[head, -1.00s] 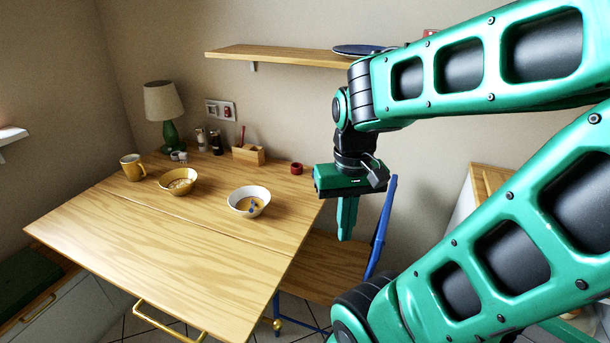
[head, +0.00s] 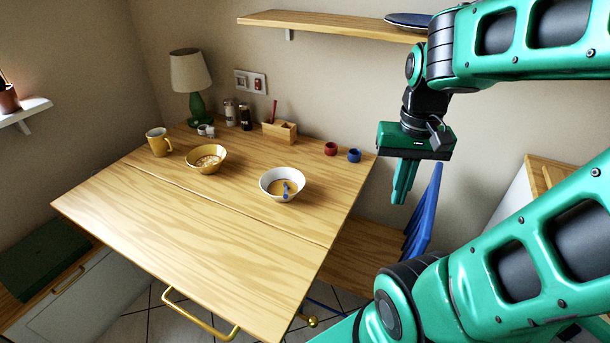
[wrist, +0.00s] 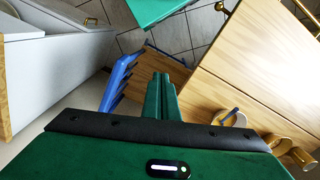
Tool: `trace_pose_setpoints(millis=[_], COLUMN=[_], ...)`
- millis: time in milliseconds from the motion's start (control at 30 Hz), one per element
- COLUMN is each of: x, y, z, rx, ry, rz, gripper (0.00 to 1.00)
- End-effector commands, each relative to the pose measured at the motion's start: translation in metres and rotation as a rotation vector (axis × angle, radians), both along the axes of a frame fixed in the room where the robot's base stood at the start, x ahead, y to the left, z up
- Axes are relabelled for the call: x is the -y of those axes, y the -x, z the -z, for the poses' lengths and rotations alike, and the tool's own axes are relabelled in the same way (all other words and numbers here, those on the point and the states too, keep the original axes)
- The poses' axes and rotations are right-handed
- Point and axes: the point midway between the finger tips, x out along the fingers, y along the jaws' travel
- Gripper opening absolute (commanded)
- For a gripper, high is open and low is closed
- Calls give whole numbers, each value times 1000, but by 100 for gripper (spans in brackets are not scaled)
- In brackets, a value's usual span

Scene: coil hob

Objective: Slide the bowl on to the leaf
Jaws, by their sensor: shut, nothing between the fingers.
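A white bowl (head: 270,190) with yellowish contents and a blue spoon stands upright on the wooden table, behind a seam. It also shows in the wrist view (wrist: 225,119). A yellow bowl (head: 193,161) with pale contents stands left of it. The task does not say which bowl is meant. The table section in front of the seam appears to be the leaf (head: 190,235); it lies level and bare. My gripper (head: 402,202) is shut and empty, fingers pointing down, right of the table edge and apart from both bowls. Its fingers also show in the wrist view (wrist: 161,78).
A yellow mug (head: 158,142), a lamp (head: 190,75), shakers, a wooden box (head: 280,132), a red cup (head: 331,148) and a blue cup (head: 354,155) stand at the back. A blue chair (head: 425,220) is below my gripper. A shelf (head: 320,24) hangs above.

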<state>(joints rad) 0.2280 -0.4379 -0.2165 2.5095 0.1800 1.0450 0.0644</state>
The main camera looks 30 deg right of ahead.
Motion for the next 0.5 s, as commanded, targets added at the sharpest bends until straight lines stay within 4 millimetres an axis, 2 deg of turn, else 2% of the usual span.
trace_pose_setpoints(millis=[267,500], x=[20,25], y=[-109,-210], z=[-5,17], rx=[-6,0], ry=[30,32], rz=[302,571], gripper=[0,0])
